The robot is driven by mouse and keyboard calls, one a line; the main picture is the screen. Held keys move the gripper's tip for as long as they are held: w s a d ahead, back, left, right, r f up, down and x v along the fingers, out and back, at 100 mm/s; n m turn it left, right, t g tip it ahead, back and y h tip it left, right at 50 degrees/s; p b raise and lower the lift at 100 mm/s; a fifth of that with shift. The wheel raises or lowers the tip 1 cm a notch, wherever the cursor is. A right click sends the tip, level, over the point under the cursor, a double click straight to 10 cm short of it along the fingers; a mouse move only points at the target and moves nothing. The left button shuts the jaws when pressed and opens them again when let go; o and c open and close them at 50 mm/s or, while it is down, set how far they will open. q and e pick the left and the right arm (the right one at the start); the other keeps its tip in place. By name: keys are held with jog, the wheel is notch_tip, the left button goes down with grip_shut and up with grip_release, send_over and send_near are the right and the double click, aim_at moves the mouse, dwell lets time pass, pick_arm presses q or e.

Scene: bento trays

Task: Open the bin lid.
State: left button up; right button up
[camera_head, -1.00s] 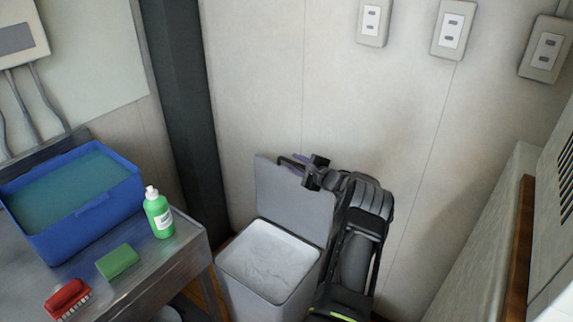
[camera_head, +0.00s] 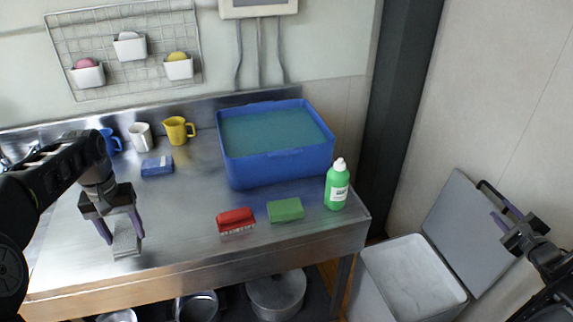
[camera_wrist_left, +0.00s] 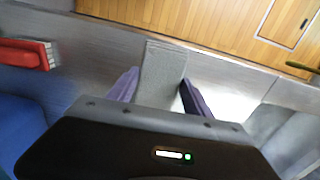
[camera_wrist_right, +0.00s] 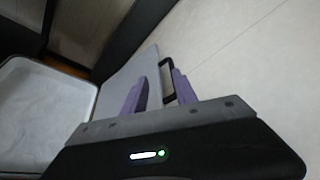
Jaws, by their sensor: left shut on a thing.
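The bin (camera_head: 372,287) stands at the lower right with its white inside showing. Its grey lid (camera_head: 461,236) is raised, leaning back towards the wall, and also shows in the right wrist view (camera_wrist_right: 118,84). My right gripper (camera_head: 508,225) is by the dark handle (camera_head: 492,188) at the lid's edge. In the right wrist view its fingers are apart, with the handle (camera_wrist_right: 168,82) by their tips; I cannot tell whether they touch it. My left gripper (camera_head: 121,236) is shut on a grey block (camera_head: 126,246), over the steel counter; the block also shows in the left wrist view (camera_wrist_left: 160,72).
The steel counter (camera_head: 185,228) holds a blue basin (camera_head: 270,170), a green bottle (camera_head: 337,187), a red brush (camera_head: 236,220), a green sponge (camera_head: 286,210), a blue packet (camera_head: 157,166) and cups. Pots (camera_head: 277,293) stand below. A dark post (camera_head: 397,120) rises behind the bin.

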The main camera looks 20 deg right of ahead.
pick_arm(q)
jog(key=shift+f, duration=0.2)
pick_arm(e)
jog(key=v, duration=0.3)
jog(key=shift+s+a+r, duration=0.1)
jog(key=shift+s, duration=0.05)
dwell(0.3)
